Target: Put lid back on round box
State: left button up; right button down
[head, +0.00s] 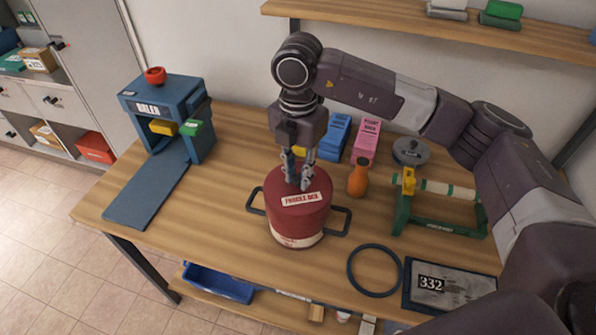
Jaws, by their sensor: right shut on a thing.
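The round box (296,241) stands upright on the wooden table, with a pale band at its base and a dark handle on each side. The red lid (277,196) with a label sits at the top of the box. My right gripper (299,183) points down from above, shut at the middle of the lid's top. Its fingers hide the part of the lid that they hold. I cannot tell whether the lid is fully seated. My left gripper is not in view.
A blue sealer-like machine (165,110) stands at the left. Blue (335,137) and pink (367,140) boxes, an orange bottle (358,178) and a green tape stand (440,222) are behind and right. A black ring (375,270) and a tablet marked 332 (450,287) lie at the front right.

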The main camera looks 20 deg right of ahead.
pick_arm(q)
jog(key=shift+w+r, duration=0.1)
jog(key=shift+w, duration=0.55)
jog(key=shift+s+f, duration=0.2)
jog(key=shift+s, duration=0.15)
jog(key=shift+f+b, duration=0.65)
jog(key=shift+b, duration=0.2)
pick_arm(e)
jog(key=shift+f, duration=0.15)
dwell(1.1)
dwell(0.3)
jog(key=c, duration=1.7)
grip_release()
jog(key=shift+o, duration=0.2)
jog(key=o, duration=0.5)
